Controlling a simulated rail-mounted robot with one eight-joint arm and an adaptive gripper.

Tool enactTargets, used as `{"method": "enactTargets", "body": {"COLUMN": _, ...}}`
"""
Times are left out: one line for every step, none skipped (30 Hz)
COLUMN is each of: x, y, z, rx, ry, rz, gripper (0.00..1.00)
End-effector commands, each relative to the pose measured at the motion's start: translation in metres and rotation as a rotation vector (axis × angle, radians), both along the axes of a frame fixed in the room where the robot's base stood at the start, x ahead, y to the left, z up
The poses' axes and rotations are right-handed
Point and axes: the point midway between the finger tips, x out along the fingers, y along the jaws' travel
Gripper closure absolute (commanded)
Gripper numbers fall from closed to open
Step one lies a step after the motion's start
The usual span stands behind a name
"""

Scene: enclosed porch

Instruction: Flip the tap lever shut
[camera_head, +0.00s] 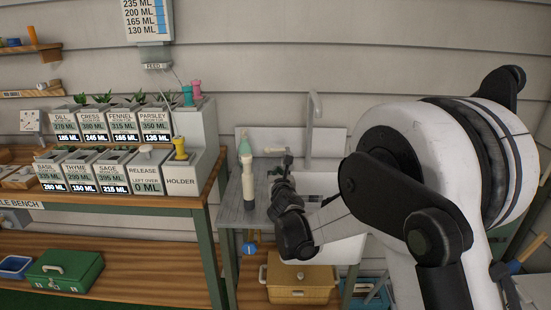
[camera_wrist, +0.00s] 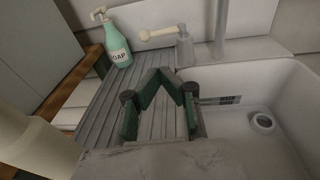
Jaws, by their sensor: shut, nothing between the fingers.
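The tap's cream lever (camera_wrist: 165,33) lies roughly level, pointing left from the grey valve post (camera_wrist: 185,52) behind the sink. In the head view the lever (camera_head: 273,151) shows small beyond my gripper. The tall grey spout (camera_head: 314,112) rises to its right; its lower part shows in the wrist view (camera_wrist: 221,28). My gripper (camera_wrist: 161,76) is shut and empty, its green-padded fingers over the ribbed drainboard, in front of and below the lever and apart from it. In the head view my gripper (camera_head: 281,178) is dark and partly hides the valve post.
A green soap bottle (camera_wrist: 115,48) stands left of the lever. A cream upright thing (camera_head: 248,180) stands nearer on the drainboard (camera_head: 229,207). The sink basin (camera_wrist: 262,92) is right of my gripper. A bench with labelled pots (camera_head: 120,155) is at left.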

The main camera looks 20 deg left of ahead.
Motion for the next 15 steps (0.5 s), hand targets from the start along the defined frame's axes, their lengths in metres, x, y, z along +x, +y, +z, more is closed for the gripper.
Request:
{"method": "enactTargets", "body": {"x": 0.001, "y": 0.000, "z": -0.001, "rx": -0.019, "ry": -0.010, "rz": 0.002, "gripper": 1.00}}
{"method": "enactTargets", "body": {"x": 0.002, "y": 0.001, "z": -0.001, "rx": -0.025, "ry": -0.014, "rz": 0.003, "gripper": 1.00}}
{"method": "enactTargets", "body": {"x": 0.004, "y": 0.002, "z": -0.001, "rx": -0.030, "ry": -0.016, "rz": 0.003, "gripper": 1.00}}
{"method": "enactTargets", "body": {"x": 0.006, "y": 0.003, "z": -0.001, "rx": -0.031, "ry": -0.017, "rz": 0.002, "gripper": 1.00}}
{"method": "enactTargets", "body": {"x": 0.009, "y": 0.004, "z": -0.002, "rx": -0.031, "ry": -0.017, "rz": 0.002, "gripper": 1.00}}
{"method": "enactTargets", "body": {"x": 0.014, "y": 0.006, "z": -0.002, "rx": -0.029, "ry": -0.016, "rz": 0.002, "gripper": 1.00}}
{"method": "enactTargets", "body": {"x": 0.017, "y": 0.008, "z": -0.003, "rx": -0.029, "ry": -0.016, "rz": 0.002, "gripper": 1.00}}
{"method": "enactTargets", "body": {"x": 0.022, "y": 0.009, "z": -0.004, "rx": -0.028, "ry": -0.015, "rz": 0.002, "gripper": 1.00}}
{"method": "enactTargets", "body": {"x": 0.028, "y": 0.012, "z": -0.005, "rx": -0.028, "ry": -0.015, "rz": 0.002, "gripper": 1.00}}
{"method": "enactTargets", "body": {"x": 0.033, "y": 0.015, "z": -0.005, "rx": -0.027, "ry": -0.015, "rz": 0.002, "gripper": 1.00}}
{"method": "enactTargets", "body": {"x": 0.038, "y": 0.017, "z": -0.006, "rx": -0.027, "ry": -0.015, "rz": 0.002, "gripper": 1.00}}
{"method": "enactTargets", "body": {"x": 0.045, "y": 0.020, "z": -0.007, "rx": -0.026, "ry": -0.014, "rz": 0.002, "gripper": 1.00}}
{"method": "enactTargets", "body": {"x": 0.050, "y": 0.023, "z": -0.008, "rx": -0.026, "ry": -0.014, "rz": 0.002, "gripper": 1.00}}
{"method": "enactTargets", "body": {"x": 0.055, "y": 0.025, "z": -0.009, "rx": -0.026, "ry": -0.014, "rz": 0.002, "gripper": 1.00}}
{"method": "enactTargets", "body": {"x": 0.062, "y": 0.028, "z": -0.009, "rx": -0.026, "ry": -0.014, "rz": 0.003, "gripper": 1.00}}
